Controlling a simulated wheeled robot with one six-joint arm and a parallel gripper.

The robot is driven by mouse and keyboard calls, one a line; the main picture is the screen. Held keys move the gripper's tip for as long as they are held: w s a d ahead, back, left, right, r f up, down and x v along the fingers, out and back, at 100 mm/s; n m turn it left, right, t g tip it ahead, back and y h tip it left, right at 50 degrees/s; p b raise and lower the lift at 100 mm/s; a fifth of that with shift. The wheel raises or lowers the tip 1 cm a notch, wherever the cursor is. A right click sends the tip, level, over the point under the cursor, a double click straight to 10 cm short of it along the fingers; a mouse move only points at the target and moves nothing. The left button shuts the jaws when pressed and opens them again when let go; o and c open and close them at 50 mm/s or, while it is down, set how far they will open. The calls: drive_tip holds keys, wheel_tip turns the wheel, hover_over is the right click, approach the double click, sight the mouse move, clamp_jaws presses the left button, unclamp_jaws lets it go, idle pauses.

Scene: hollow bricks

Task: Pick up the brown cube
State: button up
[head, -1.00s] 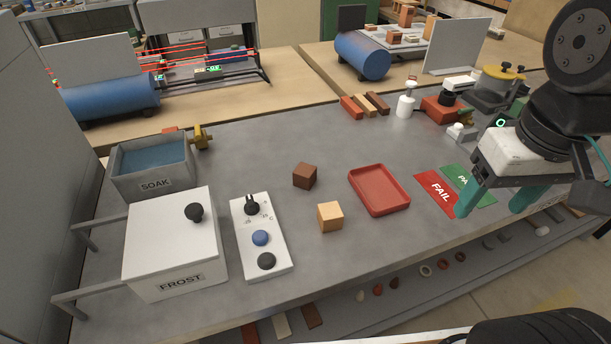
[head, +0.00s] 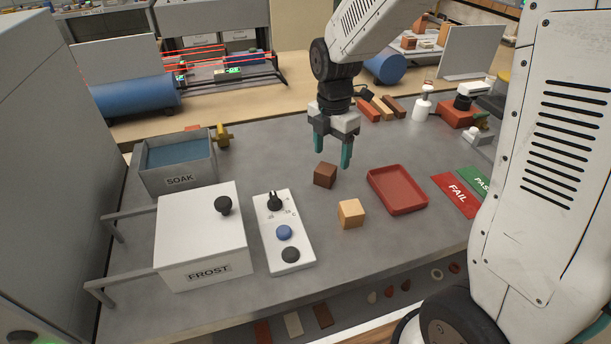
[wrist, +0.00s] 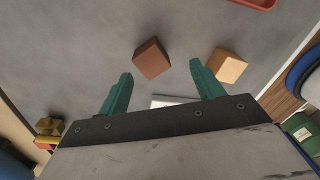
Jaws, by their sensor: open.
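The brown cube (head: 325,175) stands on the grey bench in the head view, left of the red tray and behind the light wooden cube. My gripper (head: 333,162) points down with its teal fingers apart, above or a little behind the brown cube. In the wrist view my gripper (wrist: 160,82) is open and empty. The brown cube (wrist: 151,58) lies ahead of the gap between the fingertips, not between them. How high the fingers are above it is hard to tell.
The light wooden cube (head: 351,214) sits close by, also in the wrist view (wrist: 227,65). A red tray (head: 397,190) is to the right. A control panel (head: 287,232), a white FROST box (head: 201,235) and a SOAK basin (head: 178,164) stand to the left.

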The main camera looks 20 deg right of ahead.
sight(326, 168)
drive_tip(key=shift+w+a+r+n, duration=0.25)
drive_tip(key=shift+w+n, duration=0.25)
drive_tip(key=shift+n, duration=0.5)
drive_tip(key=shift+w+n+t, duration=0.1)
drive_tip(key=shift+n+t, duration=0.2)
drive_tip(key=shift+n, duration=0.3)
drive_tip(key=shift+a+n, duration=0.1)
drive_tip(key=shift+n, duration=0.3)
drive_tip(key=shift+a+f, duration=0.15)
drive_tip(key=shift+f, duration=0.15)
drive_tip(key=f, duration=0.7)
drive_tip(key=shift+s+f, duration=0.1)
drive_tip(key=shift+s, duration=0.15)
drive_tip(key=c, duration=1.2)
drive_tip(key=shift+c, duration=0.2)
